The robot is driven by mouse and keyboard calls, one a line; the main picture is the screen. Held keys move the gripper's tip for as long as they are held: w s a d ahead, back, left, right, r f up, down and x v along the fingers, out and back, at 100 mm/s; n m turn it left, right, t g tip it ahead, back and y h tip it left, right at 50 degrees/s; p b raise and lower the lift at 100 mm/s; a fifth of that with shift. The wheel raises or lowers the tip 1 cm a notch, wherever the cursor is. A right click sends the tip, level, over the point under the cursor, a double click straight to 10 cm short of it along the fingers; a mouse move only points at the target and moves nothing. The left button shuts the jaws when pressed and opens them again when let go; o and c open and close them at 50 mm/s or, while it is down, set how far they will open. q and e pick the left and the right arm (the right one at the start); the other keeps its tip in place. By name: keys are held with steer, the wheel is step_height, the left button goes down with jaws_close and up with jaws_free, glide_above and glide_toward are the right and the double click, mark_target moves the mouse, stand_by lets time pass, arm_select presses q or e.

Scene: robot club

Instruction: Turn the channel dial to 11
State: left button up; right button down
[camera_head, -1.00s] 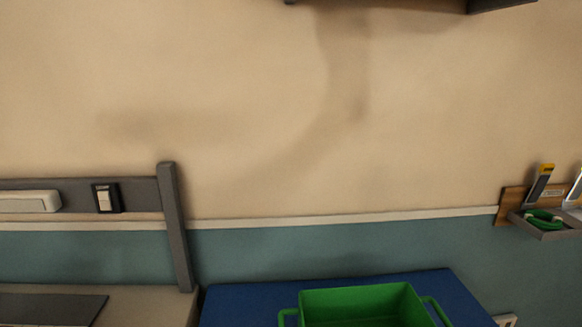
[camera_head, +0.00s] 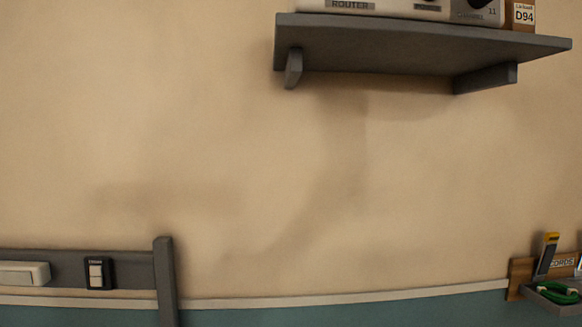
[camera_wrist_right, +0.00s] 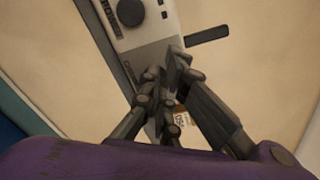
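The router (camera_head: 385,8) is a pale box on a wall shelf, cut off by the top edge of the head view. Its black channel dial (camera_head: 480,4) is partly visible at the right end, with "11" printed beside it. In the right wrist view the router (camera_wrist_right: 150,30) runs slanted, with a round black knob (camera_wrist_right: 130,12) near the top. My right gripper (camera_wrist_right: 167,72) is in front of its "CHANNEL" end and hides the dial there. Its fingers converge, but I cannot tell whether they touch or hold the dial. My left gripper is not in view.
The grey shelf (camera_head: 400,45) has brackets underneath. A wooden block labelled D94 (camera_head: 523,15) stands right of the router. A dark bar (camera_wrist_right: 207,33) sticks out beside the router. A light switch (camera_head: 98,273) and a small wall tray (camera_head: 553,297) are lower down.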

steer(key=shift+w+d+r, duration=0.15)
steer(key=shift+d+r, duration=0.05)
steer(key=shift+d, duration=0.15)
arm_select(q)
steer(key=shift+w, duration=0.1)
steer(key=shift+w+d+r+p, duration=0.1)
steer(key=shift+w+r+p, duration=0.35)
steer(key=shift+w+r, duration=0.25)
arm_select(e)
steer(key=s, duration=0.5)
steer(key=shift+s+r, duration=0.3)
steer(key=shift+a, duration=0.1)
